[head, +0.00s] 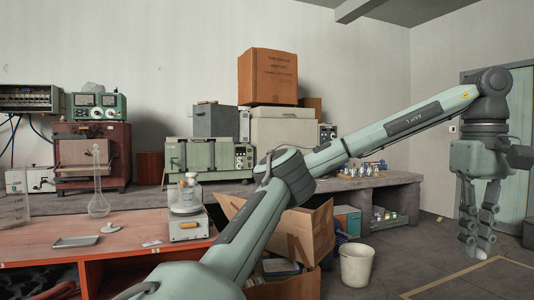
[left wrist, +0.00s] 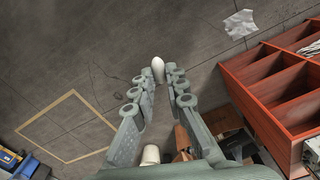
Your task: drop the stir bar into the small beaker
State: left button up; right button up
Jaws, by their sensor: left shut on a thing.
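My left gripper (head: 478,250) hangs at the far right of the head view, fingers down over the open floor, well away from the bench. It is shut on a small white rounded piece, which I take as the stir bar (left wrist: 158,70), at its fingertips in the left wrist view. A glass vessel (head: 185,198) stands on a small pale instrument on the red-orange bench (head: 125,232). A taller clear glass (head: 14,207) stands at the bench's left edge. I cannot tell for certain which is the small beaker. My right gripper is not in view.
A long-necked flask (head: 98,197), a shallow tray (head: 75,242) and a small dish (head: 110,229) are on the bench. An open cardboard box (head: 305,232) and a white bucket (head: 357,264) stand to its right. My left arm crosses in front of the box.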

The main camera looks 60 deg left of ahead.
aim_at(186, 205)
jog(key=i+u, duration=0.4)
jog(key=i, duration=0.2)
jog(key=i+l+u, duration=0.2)
jog(key=i+u, duration=0.15)
jog(key=i, duration=0.25)
jog(key=i+j+u, duration=0.1)
jog(key=u, duration=0.35)
jog(key=i+u, duration=0.3)
jog(key=u, duration=0.15)
jog(key=i+l+u, duration=0.1)
jog(key=u, duration=0.4)
jog(key=i+j+u, duration=0.15)
jog(key=i+u, duration=0.45)
jog(key=u, duration=0.2)
jog(key=i+u, duration=0.4)
jog(key=k, duration=0.1)
